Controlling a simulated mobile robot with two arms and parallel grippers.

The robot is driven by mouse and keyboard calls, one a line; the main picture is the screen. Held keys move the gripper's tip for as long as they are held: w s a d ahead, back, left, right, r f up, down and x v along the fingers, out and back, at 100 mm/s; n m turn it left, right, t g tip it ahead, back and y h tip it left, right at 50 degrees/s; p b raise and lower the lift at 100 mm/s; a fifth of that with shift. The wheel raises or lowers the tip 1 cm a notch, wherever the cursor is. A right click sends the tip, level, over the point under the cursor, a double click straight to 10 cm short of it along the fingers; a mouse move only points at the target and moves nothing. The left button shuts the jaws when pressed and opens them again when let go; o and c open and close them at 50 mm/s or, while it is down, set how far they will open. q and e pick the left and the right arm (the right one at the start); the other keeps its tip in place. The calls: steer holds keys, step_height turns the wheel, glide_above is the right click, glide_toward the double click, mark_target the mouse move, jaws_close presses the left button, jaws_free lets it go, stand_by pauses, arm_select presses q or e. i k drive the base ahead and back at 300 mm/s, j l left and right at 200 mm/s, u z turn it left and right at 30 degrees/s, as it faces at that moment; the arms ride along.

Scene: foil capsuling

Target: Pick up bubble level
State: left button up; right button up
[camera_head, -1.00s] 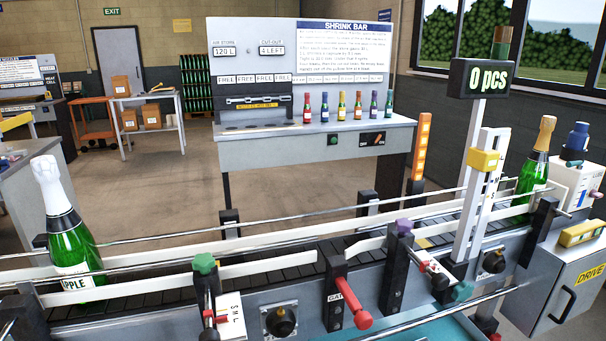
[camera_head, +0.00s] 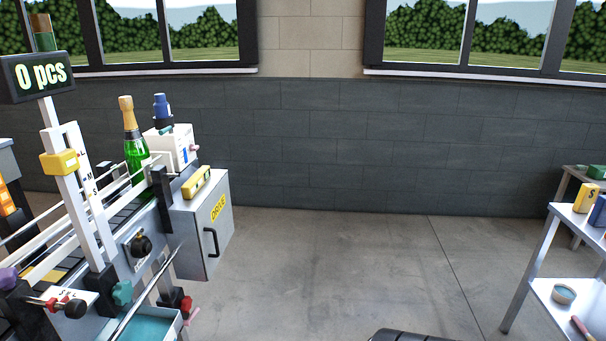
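The bubble level (camera_head: 196,182) is a short yellow bar with a greenish vial. It lies on top of the grey drive box (camera_head: 203,228), at the right end of the conveyor, left of the picture's middle. Nothing covers it. Neither of my grippers shows in this view, so their position relative to the level cannot be seen.
A green bottle (camera_head: 135,150) stands on the conveyor, beside a white unit with a blue top (camera_head: 172,146). A yellow block (camera_head: 60,162) sits on the white post. A metal shelf table (camera_head: 541,262) stands at the right. The floor (camera_head: 330,265) between is clear.

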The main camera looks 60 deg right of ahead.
mark_target(188, 191)
steer(key=z, duration=1.3)
steer(key=u, duration=0.4)
steer(key=i+l+u, duration=0.4)
steer(key=l+u, duration=0.15)
steer(key=i+l+u, duration=0.25)
steer(key=l, duration=0.15)
steer(key=k, duration=0.1)
